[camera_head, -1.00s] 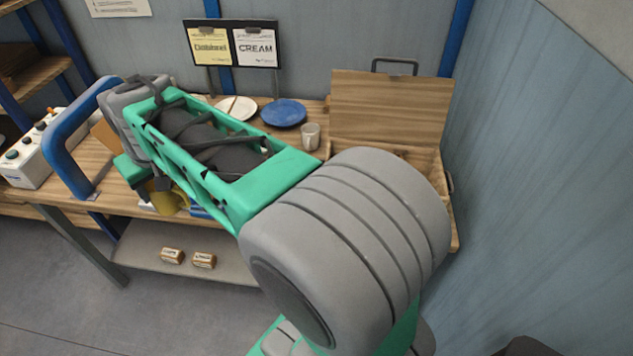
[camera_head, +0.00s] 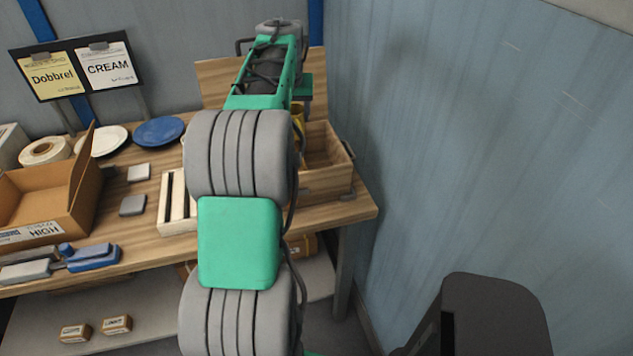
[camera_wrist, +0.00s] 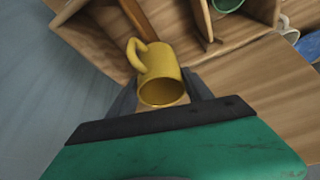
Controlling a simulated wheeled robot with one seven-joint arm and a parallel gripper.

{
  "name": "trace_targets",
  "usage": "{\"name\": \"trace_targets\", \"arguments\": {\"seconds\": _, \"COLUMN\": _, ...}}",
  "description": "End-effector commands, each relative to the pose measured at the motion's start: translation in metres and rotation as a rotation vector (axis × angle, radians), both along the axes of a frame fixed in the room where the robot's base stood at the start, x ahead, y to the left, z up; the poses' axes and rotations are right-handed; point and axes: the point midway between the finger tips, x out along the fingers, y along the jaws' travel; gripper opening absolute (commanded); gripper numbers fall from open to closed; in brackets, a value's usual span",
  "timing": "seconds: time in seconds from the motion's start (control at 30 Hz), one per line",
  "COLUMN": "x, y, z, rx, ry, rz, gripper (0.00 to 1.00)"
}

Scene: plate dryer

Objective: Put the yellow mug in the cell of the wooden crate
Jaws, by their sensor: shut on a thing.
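The yellow mug (camera_wrist: 160,68) is between the two fingers of my gripper (camera_wrist: 160,92) in the wrist view. Its mouth faces the wrist camera and its handle points to the upper left. In the head view only a sliver of the mug (camera_head: 299,116) shows beside my arm. The wooden crate (camera_head: 328,183) stands at the right end of the bench, with a raised wooden panel at its back. In the wrist view the crate (camera_wrist: 98,38) lies beyond the mug, with wooden dividers. My arm hides its left part in the head view.
A green mug (camera_wrist: 228,4) sits beyond a crate divider. A slatted wooden rack (camera_head: 178,205), a blue plate (camera_head: 159,131), a white plate (camera_head: 104,140) and a cardboard box (camera_head: 45,195) are left on the bench. The blue-grey wall (camera_head: 450,130) is close on the right.

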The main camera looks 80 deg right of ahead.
Motion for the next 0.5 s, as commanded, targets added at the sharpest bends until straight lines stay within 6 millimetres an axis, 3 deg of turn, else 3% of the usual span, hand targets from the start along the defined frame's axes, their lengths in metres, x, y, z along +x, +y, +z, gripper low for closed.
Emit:
{"name": "trace_targets", "arguments": {"seconds": 0.03, "x": -0.022, "y": -0.010, "z": -0.006, "rx": -0.003, "ry": 0.000, "rz": -0.038, "gripper": 0.04}}
{"name": "trace_targets", "arguments": {"seconds": 0.1, "x": -0.043, "y": -0.019, "z": -0.009, "rx": -0.004, "ry": -0.001, "rz": -0.074, "gripper": 0.04}}
{"name": "trace_targets", "arguments": {"seconds": 0.2, "x": -0.060, "y": -0.025, "z": -0.013, "rx": -0.002, "ry": 0.000, "rz": -0.102, "gripper": 0.04}}
{"name": "trace_targets", "arguments": {"seconds": 0.5, "x": -0.063, "y": -0.025, "z": -0.061, "rx": -0.001, "ry": 0.000, "rz": -0.106, "gripper": 0.04}}
